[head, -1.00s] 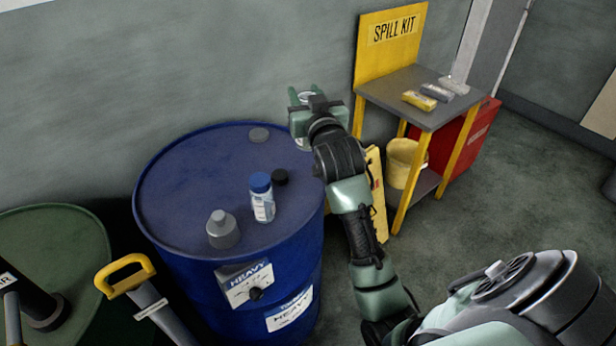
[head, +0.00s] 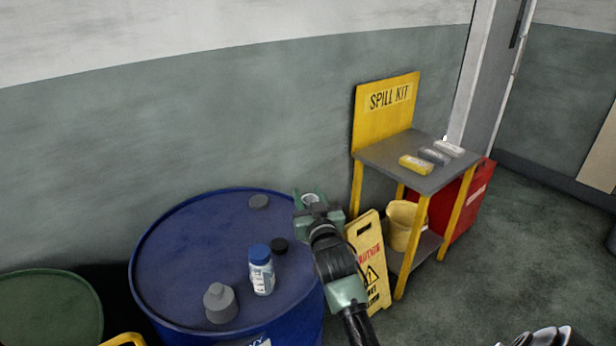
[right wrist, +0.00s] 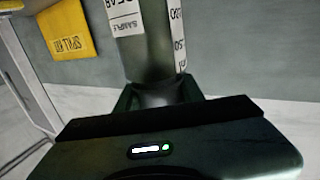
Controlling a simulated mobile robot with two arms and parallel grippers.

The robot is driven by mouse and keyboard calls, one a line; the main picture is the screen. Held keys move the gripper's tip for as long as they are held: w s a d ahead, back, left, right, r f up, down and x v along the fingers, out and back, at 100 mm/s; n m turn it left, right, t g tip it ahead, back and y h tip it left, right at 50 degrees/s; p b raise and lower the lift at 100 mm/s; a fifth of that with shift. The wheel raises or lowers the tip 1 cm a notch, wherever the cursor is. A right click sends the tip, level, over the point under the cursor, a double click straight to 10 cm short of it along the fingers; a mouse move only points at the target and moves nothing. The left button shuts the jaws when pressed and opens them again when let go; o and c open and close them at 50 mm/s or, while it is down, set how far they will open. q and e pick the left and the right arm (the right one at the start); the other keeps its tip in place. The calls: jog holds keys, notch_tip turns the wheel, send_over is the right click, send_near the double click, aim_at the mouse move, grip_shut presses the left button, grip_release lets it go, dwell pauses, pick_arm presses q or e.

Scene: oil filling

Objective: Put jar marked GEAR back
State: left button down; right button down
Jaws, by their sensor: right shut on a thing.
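My right gripper (head: 310,204) is shut on the jar marked GEAR, above the right rim of the blue drum (head: 185,235). In the right wrist view the jar (right wrist: 148,45) stands between the fingers, with a white label reading GEAR and SAMPLE and a scale strip along its side. In the head view the jar is mostly hidden by the gripper. A jar with a blue cap (head: 261,272) stands on the drum top. My left gripper is not in view.
A yellow caution sign (head: 369,262) and the spill kit stand (head: 384,152) are at the right. A green drum (head: 45,310) is at the left.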

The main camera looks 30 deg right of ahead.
jog(key=shift+f, duration=3.65)
jog(key=c, duration=0.9)
grip_release()
jog(key=shift+f, duration=0.1)
jog(key=shift+r, duration=0.2)
jog(key=shift+s+a+f, duration=0.1)
jog(key=shift+s+f, duration=0.05)
jog(key=shift+s, duration=0.15)
jog(key=b+v, duration=0.1)
jog(key=v, duration=1)
jog(key=shift+s+b, duration=0.2)
jog(key=shift+b, duration=0.2)
jog(key=shift+a, duration=0.1)
